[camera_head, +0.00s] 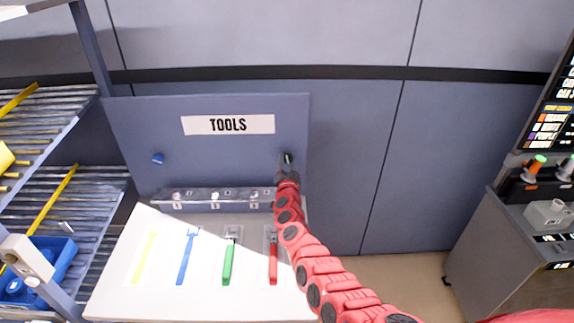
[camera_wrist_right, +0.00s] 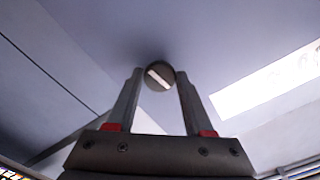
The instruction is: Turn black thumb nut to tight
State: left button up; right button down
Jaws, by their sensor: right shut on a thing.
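The black thumb nut (camera_head: 288,158) sits on the right part of the blue-grey tool board. In the right wrist view the nut (camera_wrist_right: 159,76) shows as a dark round knob with a pale bar across its face, the bar slanting down to the right. My right gripper (camera_head: 287,163) reaches up to it; in the wrist view its two fingertips (camera_wrist_right: 159,72) stand on either side of the nut, shut on it. The gripper partly hides the nut in the head view. My left gripper does not show.
A blue knob (camera_head: 158,158) is on the board's left side, below the TOOLS sign (camera_head: 228,125). Yellow, blue, green and red tools lie on the white table (camera_head: 110,290). Shelves stand left, a grey cabinet (camera_head: 500,260) right.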

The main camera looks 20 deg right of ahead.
jog(key=shift+m+b, duration=0.45)
jog(key=shift+m, duration=1.65)
jog(key=shift+c, duration=1.6)
grip_release()
jog(key=shift+s+a+p, duration=0.15)
jog(key=shift+s+p, duration=0.15)
jog(key=shift+s, duration=0.15)
jog(key=v, duration=1.6)
jog(key=shift+s, duration=0.2)
